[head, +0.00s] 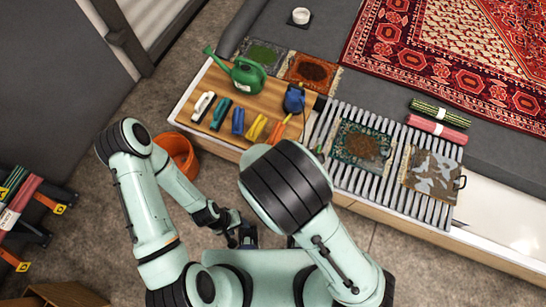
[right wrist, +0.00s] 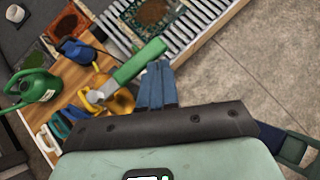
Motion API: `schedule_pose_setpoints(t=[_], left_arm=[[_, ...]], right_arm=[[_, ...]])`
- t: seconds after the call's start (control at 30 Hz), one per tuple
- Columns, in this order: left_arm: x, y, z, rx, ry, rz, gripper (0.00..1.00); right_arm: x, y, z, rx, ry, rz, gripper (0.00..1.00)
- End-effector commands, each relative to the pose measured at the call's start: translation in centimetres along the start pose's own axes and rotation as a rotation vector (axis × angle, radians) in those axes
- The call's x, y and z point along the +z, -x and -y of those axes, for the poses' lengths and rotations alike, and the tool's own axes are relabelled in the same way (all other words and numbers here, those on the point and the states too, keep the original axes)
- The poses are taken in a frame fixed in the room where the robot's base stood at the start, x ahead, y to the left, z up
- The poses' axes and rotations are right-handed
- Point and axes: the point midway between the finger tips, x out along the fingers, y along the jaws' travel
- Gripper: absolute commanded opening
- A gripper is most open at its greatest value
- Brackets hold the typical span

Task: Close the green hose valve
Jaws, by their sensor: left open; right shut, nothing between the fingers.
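The green hose valve handle (right wrist: 140,61) shows in the right wrist view as a long green lever on a silver arm, slanting up to the right. A yellow-brass part (right wrist: 121,101) lies below it. My right gripper (right wrist: 157,68) is shut and empty, its blue fingers right beside the lever's lower right side; I cannot tell whether they touch. In the head view my right arm hides this gripper and most or all of the valve. My left gripper (head: 247,236) is open and empty, low over the floor near my base, away from the valve.
A slatted grate (head: 384,184) bears small rug pieces. An orange bucket (head: 180,154) stands on the floor. A patterned red rug (head: 440,55) lies behind.

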Motion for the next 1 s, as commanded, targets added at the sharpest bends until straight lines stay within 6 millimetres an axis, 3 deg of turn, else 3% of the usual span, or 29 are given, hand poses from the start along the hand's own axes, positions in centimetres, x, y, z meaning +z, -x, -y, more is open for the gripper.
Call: schedule_pose_setpoints(t=[1.0], left_arm=[[-0.06,0.19,-0.09,0.0,0.0,-0.001,0.53]], right_arm=[[0.42,-0.33,-0.66,0.0,0.0,0.002,0.0]])
